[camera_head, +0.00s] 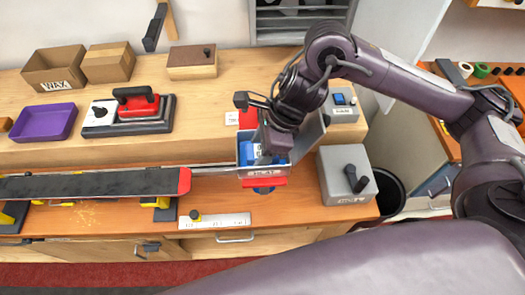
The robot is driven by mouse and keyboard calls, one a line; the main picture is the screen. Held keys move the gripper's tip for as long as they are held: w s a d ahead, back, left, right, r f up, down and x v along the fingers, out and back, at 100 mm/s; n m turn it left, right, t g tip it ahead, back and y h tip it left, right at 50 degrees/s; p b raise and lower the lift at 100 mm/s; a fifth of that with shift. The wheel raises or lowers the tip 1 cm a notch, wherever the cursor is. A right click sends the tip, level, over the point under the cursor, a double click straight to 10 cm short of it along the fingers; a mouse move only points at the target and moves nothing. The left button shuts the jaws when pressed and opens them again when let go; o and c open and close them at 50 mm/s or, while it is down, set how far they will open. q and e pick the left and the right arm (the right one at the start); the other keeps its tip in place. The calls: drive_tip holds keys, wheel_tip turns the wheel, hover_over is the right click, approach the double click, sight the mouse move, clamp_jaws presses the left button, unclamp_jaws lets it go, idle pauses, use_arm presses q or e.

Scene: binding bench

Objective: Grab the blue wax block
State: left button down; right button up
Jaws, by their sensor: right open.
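My right gripper (272,152) points down over the bin and partly hides the inside. It is open, with its fingers at or in the bin's mouth beside the blue block. I cannot tell whether they touch it. My left gripper is not in view.
A dark ski-like board with a red end (184,181) lies left of the bin. A grey box with a black lever (341,176) stands close on its right.

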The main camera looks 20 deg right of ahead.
drive_tip(key=shift+c, duration=0.4)
drive_tip(key=c, duration=0.7)
drive_tip(key=shift+r, duration=0.15)
